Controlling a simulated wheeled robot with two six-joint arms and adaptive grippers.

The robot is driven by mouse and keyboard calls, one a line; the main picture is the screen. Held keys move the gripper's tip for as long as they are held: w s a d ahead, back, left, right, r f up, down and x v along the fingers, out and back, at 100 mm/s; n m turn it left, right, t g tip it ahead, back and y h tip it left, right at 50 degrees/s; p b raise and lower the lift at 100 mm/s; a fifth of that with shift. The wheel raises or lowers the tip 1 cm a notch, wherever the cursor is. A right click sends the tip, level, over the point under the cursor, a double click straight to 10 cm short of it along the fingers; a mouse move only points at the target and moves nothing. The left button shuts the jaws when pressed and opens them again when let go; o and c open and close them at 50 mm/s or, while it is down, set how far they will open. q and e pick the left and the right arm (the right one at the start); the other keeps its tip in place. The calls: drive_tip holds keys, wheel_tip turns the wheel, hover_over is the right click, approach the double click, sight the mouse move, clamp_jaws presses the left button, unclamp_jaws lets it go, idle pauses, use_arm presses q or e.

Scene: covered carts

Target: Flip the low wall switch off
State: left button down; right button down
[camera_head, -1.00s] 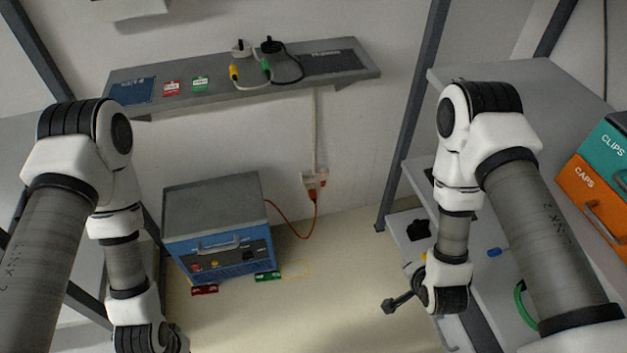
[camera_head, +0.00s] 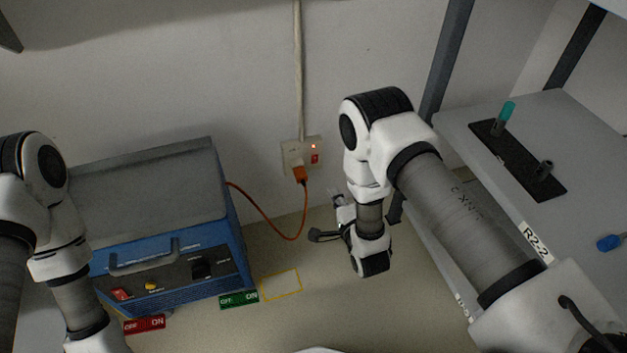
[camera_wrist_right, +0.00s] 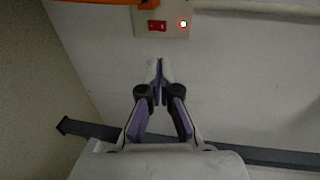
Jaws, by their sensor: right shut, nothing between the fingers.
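The low wall switch is a red rocker (camera_head: 315,159) on a pale wall plate (camera_head: 290,155), with a small lit red light above it. In the right wrist view the red rocker (camera_wrist_right: 157,26) sits beside a bright indicator light (camera_wrist_right: 183,24). My right gripper (camera_head: 336,196) is low near the wall, to the right of and below the plate. In the right wrist view its fingertips (camera_wrist_right: 158,68) are together and empty, pointing at the wall by the switch, with a gap in the picture below the plate. My left gripper is outside the picture; only its arm shows.
An orange plug (camera_head: 299,174) sits in the same plate, its cable running to a blue machine (camera_head: 170,265) at left. A grey shelf (camera_head: 590,150) and a dark post (camera_head: 447,60) stand at right.

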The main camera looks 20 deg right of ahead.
sight(315, 159)
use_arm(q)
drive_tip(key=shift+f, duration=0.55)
use_arm(e)
drive_tip(key=shift+f, duration=0.6)
drive_tip(key=shift+s, duration=0.1)
